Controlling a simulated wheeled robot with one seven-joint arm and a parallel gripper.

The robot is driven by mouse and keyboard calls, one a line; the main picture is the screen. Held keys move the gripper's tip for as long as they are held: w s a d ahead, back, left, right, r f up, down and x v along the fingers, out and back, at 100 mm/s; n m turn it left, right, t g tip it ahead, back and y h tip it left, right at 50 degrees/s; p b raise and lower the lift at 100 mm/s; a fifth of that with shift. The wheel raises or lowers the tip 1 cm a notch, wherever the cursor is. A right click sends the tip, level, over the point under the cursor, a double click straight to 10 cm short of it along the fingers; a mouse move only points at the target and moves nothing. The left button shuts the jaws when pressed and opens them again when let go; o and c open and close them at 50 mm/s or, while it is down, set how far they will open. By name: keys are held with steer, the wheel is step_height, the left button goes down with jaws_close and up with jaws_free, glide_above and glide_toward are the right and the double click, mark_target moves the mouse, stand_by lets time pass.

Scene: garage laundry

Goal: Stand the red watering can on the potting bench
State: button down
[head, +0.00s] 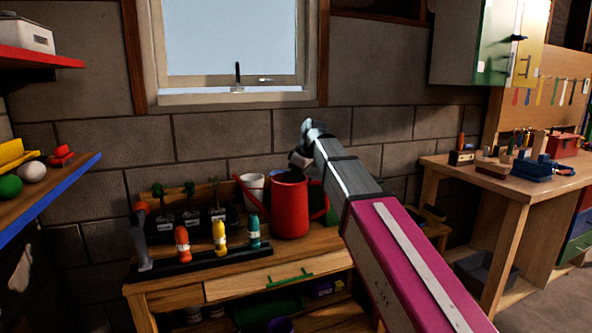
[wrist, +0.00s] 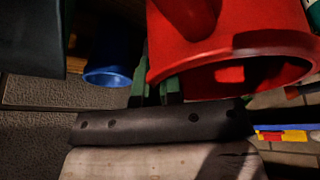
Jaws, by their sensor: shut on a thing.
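The red watering can (head: 290,208) is upright at the right part of the wooden potting bench (head: 265,262), its spout to the left and handle to the right. Its base looks at or just above the bench top; I cannot tell whether it touches. In the wrist view the can (wrist: 235,55) fills the upper right, with its round rim showing. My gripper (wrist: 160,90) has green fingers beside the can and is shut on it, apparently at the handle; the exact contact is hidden. In the head view my arm comes from the lower right and its end is partly hidden behind the can.
Red, yellow and teal bottles (head: 219,238) stand in a dark rack at the bench front. Seedling pots (head: 190,215) and a white pot (head: 253,187) are behind. A blue round container (wrist: 108,73) shows in the wrist view. A workbench (head: 445,170) stands right; shelves are left.

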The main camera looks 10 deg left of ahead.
steer(key=shift+f, duration=0.25)
steer(key=c, duration=1.7)
jaws_free()
steer(key=shift+f, duration=0.1)
steer(key=o, duration=0.4)
steer(key=v, duration=1.2)
steer(key=shift+s, duration=0.1)
